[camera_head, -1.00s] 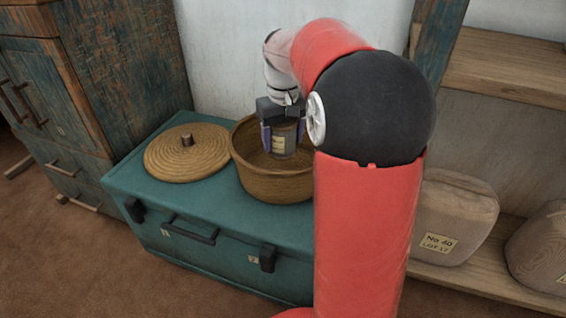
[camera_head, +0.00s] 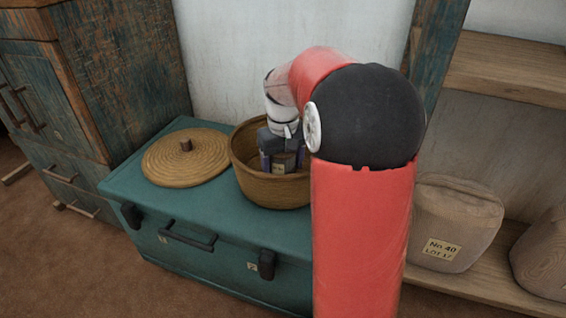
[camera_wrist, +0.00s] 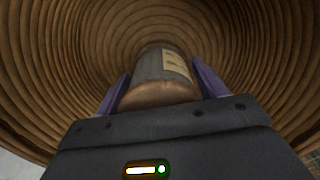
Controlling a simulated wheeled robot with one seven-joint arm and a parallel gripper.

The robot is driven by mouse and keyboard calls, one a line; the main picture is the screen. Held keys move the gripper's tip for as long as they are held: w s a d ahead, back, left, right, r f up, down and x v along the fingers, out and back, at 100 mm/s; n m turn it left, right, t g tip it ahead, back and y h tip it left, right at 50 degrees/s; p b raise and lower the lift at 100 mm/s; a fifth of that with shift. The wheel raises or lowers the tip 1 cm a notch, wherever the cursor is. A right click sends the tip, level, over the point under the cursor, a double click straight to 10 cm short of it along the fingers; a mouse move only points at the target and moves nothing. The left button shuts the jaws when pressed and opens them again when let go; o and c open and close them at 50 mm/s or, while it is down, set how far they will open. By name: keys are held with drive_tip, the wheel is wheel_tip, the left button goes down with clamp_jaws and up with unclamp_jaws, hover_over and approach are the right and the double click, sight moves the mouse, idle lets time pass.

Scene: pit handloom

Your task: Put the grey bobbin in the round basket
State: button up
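The round basket (camera_head: 268,188) is a brown coiled bowl, open at the top, standing on the teal trunk. Its ribbed inside wall (camera_wrist: 70,60) fills most of the wrist view. The grey bobbin (camera_wrist: 152,67) has a wooden end and a pale label. My gripper (camera_wrist: 160,90) has its two purple fingers on either side of the bobbin, closed against it. In the head view my gripper (camera_head: 282,160) reaches down inside the basket, and the bobbin's label shows just above the near rim. The bobbin's lower end is hidden, so I cannot tell whether it touches the basket floor.
The teal trunk (camera_head: 140,180) bears the basket and, to its left, a round woven lid (camera_head: 185,165) with a knob. A worn wooden cabinet (camera_head: 125,70) stands at the left.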

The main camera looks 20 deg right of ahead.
drive_tip(key=shift+o, duration=1.4)
drive_tip(key=shift+r, duration=0.15)
wheel_tip(320, 180, up, 12)
drive_tip(key=p, duration=0.3)
drive_tip(key=s+a, duration=0.2)
drive_tip(key=s, duration=0.1)
drive_tip(key=s+a+r+t, duration=0.1)
drive_tip(key=s+a, duration=0.1)
drive_tip(key=s, duration=0.1)
drive_tip(key=s+a+t, duration=0.1)
drive_tip(key=s+a, duration=0.1)
drive_tip(key=s, duration=0.1)
drive_tip(key=shift+s+r, duration=0.3)
drive_tip(key=shift+r, duration=0.1)
drive_tip(key=s+a+f+t, duration=0.1)
drive_tip(key=s+a+f, duration=0.1)
drive_tip(key=s, duration=0.4)
drive_tip(key=s+a+f+t, duration=0.2)
drive_tip(key=s+f, duration=0.1)
drive_tip(key=s, duration=0.3)
drive_tip(key=shift+a+f+t, duration=0.2)
drive_tip(key=shift+a+t, duration=0.1)
